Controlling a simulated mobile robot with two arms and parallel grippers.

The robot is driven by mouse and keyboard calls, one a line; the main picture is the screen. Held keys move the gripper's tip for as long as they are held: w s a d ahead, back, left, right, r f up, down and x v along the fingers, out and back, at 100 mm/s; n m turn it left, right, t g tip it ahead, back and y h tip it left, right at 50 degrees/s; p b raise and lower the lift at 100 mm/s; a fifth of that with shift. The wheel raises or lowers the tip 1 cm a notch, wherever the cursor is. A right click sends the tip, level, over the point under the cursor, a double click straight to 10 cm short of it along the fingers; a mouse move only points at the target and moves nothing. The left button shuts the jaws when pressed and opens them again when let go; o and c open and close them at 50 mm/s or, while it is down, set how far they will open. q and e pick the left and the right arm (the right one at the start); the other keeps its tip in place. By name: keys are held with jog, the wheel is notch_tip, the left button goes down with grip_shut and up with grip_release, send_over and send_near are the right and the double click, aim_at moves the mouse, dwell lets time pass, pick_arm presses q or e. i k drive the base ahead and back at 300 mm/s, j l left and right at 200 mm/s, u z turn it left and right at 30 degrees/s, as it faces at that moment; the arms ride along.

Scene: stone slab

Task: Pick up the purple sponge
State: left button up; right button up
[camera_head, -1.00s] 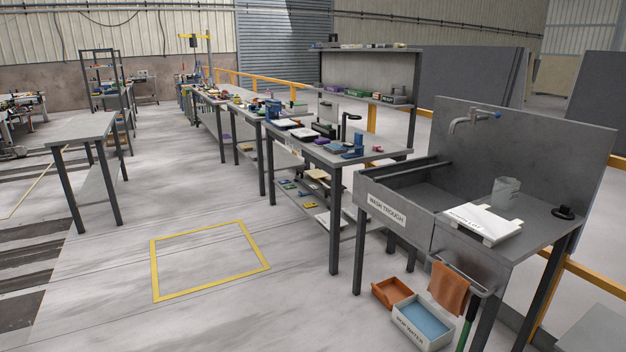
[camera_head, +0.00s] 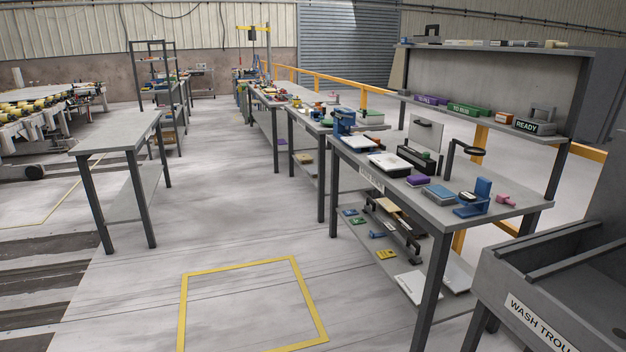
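A small purple block (camera_head: 418,181), which looks like the purple sponge, lies flat on the top of the grey workbench (camera_head: 408,196) right of centre. It sits behind a blue-grey block (camera_head: 439,194) and to the right of a white flat tray (camera_head: 388,164). Nothing covers it. Neither of my grippers is in view.
A blue stand (camera_head: 476,197) and a pink piece (camera_head: 505,200) are near the bench's right end. A black ring-topped stand (camera_head: 458,158) rises behind the block. The wash trough (camera_head: 540,300) fills the lower right. Floor around the yellow square (camera_head: 250,265) is clear.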

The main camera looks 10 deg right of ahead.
aim_at(417, 181)
jog(key=i+z, duration=0.1)
jog(key=i, duration=0.85)
jog(key=i+j, duration=0.1)
jog(key=i, duration=0.85)
jog(key=z, duration=0.05)
